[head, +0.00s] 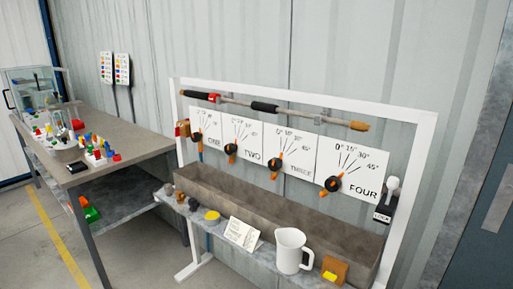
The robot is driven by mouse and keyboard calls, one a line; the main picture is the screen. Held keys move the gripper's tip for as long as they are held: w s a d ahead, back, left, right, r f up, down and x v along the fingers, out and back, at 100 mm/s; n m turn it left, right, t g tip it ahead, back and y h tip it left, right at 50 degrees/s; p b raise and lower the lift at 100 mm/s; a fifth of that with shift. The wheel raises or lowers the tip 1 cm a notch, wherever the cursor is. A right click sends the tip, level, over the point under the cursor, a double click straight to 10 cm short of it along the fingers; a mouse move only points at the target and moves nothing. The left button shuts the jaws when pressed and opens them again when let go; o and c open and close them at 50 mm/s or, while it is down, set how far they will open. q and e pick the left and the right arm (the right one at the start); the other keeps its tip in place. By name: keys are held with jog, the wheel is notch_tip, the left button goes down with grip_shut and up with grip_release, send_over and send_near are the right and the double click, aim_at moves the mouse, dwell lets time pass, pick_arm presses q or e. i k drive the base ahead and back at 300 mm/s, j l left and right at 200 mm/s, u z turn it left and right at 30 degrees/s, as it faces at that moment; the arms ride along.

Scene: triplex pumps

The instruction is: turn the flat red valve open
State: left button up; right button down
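Neither of my grippers is in view. I cannot pick out a flat red valve for certain at this distance. A small red part (213,97) sits on the long bar across the top of the white frame. On the bench at the left, small red pieces (78,124) stand among yellow, green and blue ones, too small to make out. Whether any of these is a valve, or open or closed, I cannot tell.
A white frame (413,160) holds dial panels (352,165) with black-and-orange levers above a brown trough (270,205). A white jug (290,250) stands on its front shelf. The bench (140,140) is left of it. Floor with a yellow line (60,240) is open in front of the bench.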

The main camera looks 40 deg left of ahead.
aim_at(177, 131)
jog(key=u, duration=1.75)
